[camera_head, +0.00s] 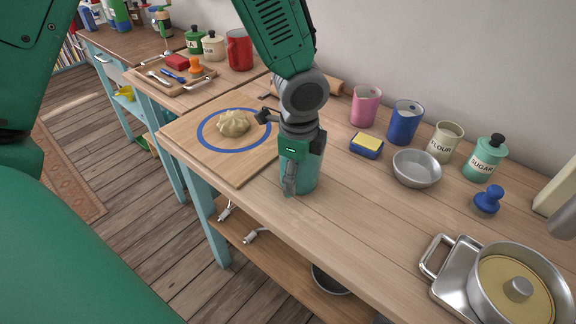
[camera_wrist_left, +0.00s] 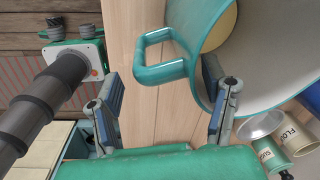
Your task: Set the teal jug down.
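The teal jug (camera_head: 308,178) is upright near the front edge of the wooden worktop (camera_head: 345,215), and its base appears to rest on it. My left gripper (camera_head: 289,182) points down over the jug and hides much of it. In the left wrist view the jug (camera_wrist_left: 188,30) shows its open mouth and looped handle. The fingers of my left gripper (camera_wrist_left: 160,78) are spread wide, one on each side of the handle. The right-hand finger overlaps the jug's mouth. I see no finger closed on the handle. My right gripper is not in view.
A board with a blue ring (camera_head: 203,143) and dough (camera_head: 233,123) lies left of the jug. A sponge dish (camera_head: 366,145), metal bowl (camera_head: 416,168), pink mug (camera_head: 365,106) and blue mug (camera_head: 405,122) stand right. A lidded pan (camera_head: 510,285) sits front right. The worktop between is clear.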

